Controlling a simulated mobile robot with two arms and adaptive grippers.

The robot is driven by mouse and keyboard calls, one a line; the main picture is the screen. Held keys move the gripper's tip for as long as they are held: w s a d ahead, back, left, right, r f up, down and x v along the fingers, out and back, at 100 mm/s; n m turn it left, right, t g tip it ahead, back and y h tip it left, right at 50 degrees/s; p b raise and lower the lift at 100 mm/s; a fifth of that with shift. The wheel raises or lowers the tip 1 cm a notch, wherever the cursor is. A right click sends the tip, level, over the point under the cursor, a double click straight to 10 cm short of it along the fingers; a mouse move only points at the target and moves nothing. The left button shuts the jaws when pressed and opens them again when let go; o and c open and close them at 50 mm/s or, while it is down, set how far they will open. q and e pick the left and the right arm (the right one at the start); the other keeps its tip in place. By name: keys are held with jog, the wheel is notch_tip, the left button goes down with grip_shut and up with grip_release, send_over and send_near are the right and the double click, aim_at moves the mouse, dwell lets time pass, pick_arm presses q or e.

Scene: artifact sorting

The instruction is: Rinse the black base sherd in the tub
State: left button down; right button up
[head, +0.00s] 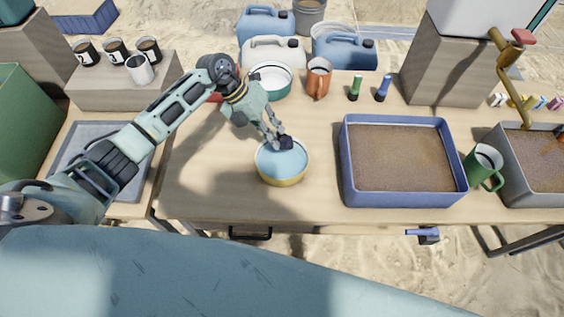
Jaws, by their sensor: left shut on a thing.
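The tub (282,178) is a round yellow-rimmed basin with blue water, standing on the wooden table. My left gripper (279,142) reaches in from the left and is over the tub's far rim, fingers pointing down. It is shut on a small dark piece (286,143), which looks like the black base sherd. The piece is at the far edge of the water; I cannot tell whether it touches the water. My right gripper is not in view.
A blue tray of brown soil (346,165) stands right of the tub, with a green mug (483,163) beyond it. Behind are a white-and-green bowl (271,96), an orange mug (319,76), two markers and jerrycans (274,51). Bare table lies left of the tub.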

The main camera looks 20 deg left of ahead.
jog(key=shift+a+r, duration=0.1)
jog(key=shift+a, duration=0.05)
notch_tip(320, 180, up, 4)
jog(key=p, duration=0.4)
dwell(0.4)
dwell(0.3)
